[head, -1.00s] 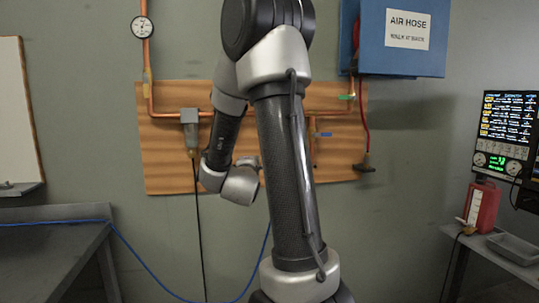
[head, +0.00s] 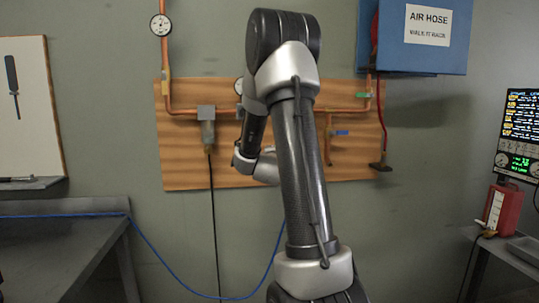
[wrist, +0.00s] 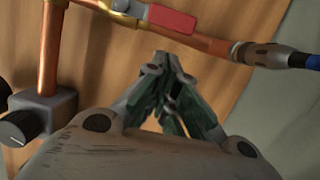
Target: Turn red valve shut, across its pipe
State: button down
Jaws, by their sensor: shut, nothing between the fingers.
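The red valve (wrist: 172,20) shows in the wrist view at the top middle. Its flat red lever lies lengthwise along the copper pipe (wrist: 210,42), in line with it, with a brass body at the lever's left end. My gripper (wrist: 168,65) is shut and empty, its fingertips just below the lever in the picture. A gap shows between them, but I cannot tell the depth. In the head view my arm hides the gripper and the red valve.
The wrist view shows a black knob (wrist: 18,128) at left and a hose coupling (wrist: 268,53) at right.

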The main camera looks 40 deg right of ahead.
jog(key=shift+s+d, duration=0.4)
jog(key=shift+d, duration=0.35)
jog(key=shift+s+d+f, duration=0.2)
jog(key=shift+s+d, duration=0.05)
jog(key=shift+d, duration=0.1)
jog(key=shift+w+a, duration=0.1)
